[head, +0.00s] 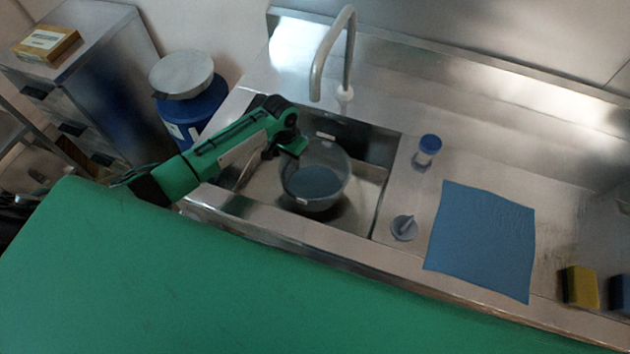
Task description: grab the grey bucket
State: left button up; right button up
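A grey bucket (335,188), round with a darker bluish inside, sits in the sink basin, under and in front of the tap. My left arm reaches over the sink's left edge, and its gripper (298,148) is at the bucket's upper left rim. The fingers are small and partly hidden, so I cannot tell whether they are open or closed on the rim. My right gripper is not in view.
A curved tap (318,70) rises behind the sink (368,195). Right of it stand a blue-capped container (428,148), a grey plug-like piece (404,228), a blue cloth (483,240) and a yellow sponge (579,287). A blue drum (195,108) stands left.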

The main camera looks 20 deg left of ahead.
pick_arm(q)
jog(key=shift+d+f, duration=0.1)
jog(key=shift+f, duration=0.75)
jog(key=shift+c, duration=0.4)
grip_shut()
jog(key=shift+r, duration=0.1)
dwell(0.4)
